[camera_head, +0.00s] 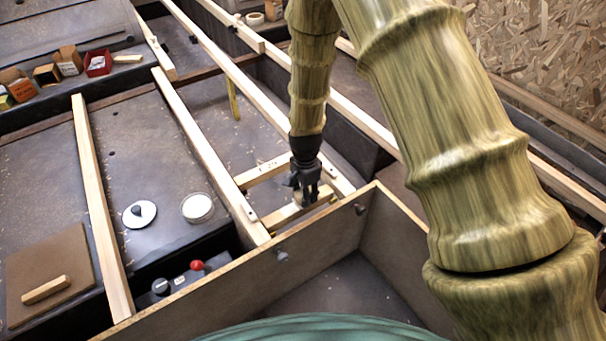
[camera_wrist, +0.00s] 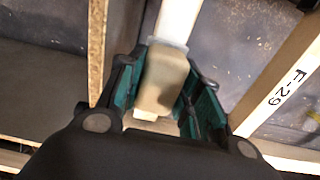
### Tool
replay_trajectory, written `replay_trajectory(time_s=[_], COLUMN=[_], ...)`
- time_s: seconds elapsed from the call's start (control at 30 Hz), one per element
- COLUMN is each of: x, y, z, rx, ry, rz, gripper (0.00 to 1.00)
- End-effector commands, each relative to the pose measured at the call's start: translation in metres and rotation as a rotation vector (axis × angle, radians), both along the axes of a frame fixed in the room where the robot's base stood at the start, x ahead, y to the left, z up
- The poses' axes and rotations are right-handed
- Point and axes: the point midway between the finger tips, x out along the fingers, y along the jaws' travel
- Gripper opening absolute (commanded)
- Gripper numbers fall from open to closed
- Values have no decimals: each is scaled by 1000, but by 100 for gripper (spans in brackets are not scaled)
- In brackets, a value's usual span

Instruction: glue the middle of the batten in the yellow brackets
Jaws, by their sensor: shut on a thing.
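My gripper (camera_head: 304,194) points down over a pale batten (camera_head: 282,217) at the near end of the frame; this batten runs up past the fingers in the wrist view (camera_wrist: 181,18). The teal-padded fingers are shut on a tan, block-like thing (camera_wrist: 161,80) with a paler lower end; I cannot tell for sure whether it is a glue brush or a glue applicator. Whether it touches the batten is hidden. A round white tub (camera_head: 197,207) with pale contents stands open on the left bench.
A second cross batten (camera_head: 265,172) lies behind, marked F-29 in the wrist view (camera_wrist: 287,84). An upright board (camera_head: 240,288) edges the near side. A knobbed lid (camera_head: 139,213), a red button (camera_head: 197,265) and a brown board (camera_head: 50,272) are at left. Long rails cross the scene.

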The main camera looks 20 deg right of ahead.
Motion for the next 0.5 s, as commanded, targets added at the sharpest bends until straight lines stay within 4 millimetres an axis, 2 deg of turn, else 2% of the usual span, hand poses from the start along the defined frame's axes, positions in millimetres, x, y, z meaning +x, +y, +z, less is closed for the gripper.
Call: replay_trajectory(time_s=[0.03,0.5], x=[1,1], y=[1,-2], z=[17,58], rx=[0,0], ry=[-3,-2], rz=[1,-4], gripper=[15,15])
